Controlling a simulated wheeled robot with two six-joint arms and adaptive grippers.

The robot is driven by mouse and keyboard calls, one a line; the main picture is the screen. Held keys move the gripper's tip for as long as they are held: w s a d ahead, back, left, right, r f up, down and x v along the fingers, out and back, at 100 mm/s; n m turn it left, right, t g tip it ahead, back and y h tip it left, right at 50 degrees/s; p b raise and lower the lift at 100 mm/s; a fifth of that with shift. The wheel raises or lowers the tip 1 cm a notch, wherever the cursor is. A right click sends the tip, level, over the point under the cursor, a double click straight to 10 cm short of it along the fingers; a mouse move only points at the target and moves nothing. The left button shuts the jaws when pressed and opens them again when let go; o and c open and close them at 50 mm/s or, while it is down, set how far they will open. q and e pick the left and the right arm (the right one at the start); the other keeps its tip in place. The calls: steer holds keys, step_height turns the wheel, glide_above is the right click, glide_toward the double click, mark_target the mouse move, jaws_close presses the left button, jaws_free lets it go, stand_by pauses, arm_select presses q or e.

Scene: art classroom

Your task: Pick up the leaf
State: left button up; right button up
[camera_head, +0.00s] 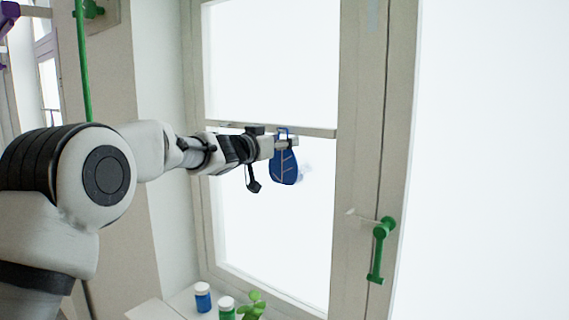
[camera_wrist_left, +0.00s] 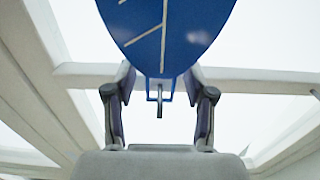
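The leaf (camera_head: 284,170) is a flat blue leaf shape with pale vein lines and a small blue loop at its top. It is in front of the window in the head view. In the left wrist view the leaf (camera_wrist_left: 165,30) fills the top middle, with its loop end pointing down towards the gripper. My left gripper (camera_head: 284,143) is at the upper end of the leaf. In the wrist view its two fingers (camera_wrist_left: 159,92) stand apart, one on each side of the loop. My right gripper is not in view.
A window frame (camera_head: 360,150) with a crossbar (camera_head: 315,131) lies behind the leaf. A green window handle (camera_head: 381,248) is to the right. Below stand a blue jar (camera_head: 203,300), a green jar (camera_head: 227,311) and a small plant (camera_head: 252,304).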

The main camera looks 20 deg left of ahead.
arm_select(q)
steer(key=shift+s+a+r, duration=0.3)
steer(key=shift+s+r, duration=0.05)
steer(key=shift+s, duration=0.25)
jaws_close()
steer(key=r+p, duration=0.1)
steer(key=p, duration=0.1)
steer(key=shift+w+d+r+p, duration=0.2)
steer(key=shift+w+r+p, duration=0.15)
steer(key=shift+p, duration=0.05)
steer(key=v, duration=1.8)
steer(key=shift+f, duration=0.2)
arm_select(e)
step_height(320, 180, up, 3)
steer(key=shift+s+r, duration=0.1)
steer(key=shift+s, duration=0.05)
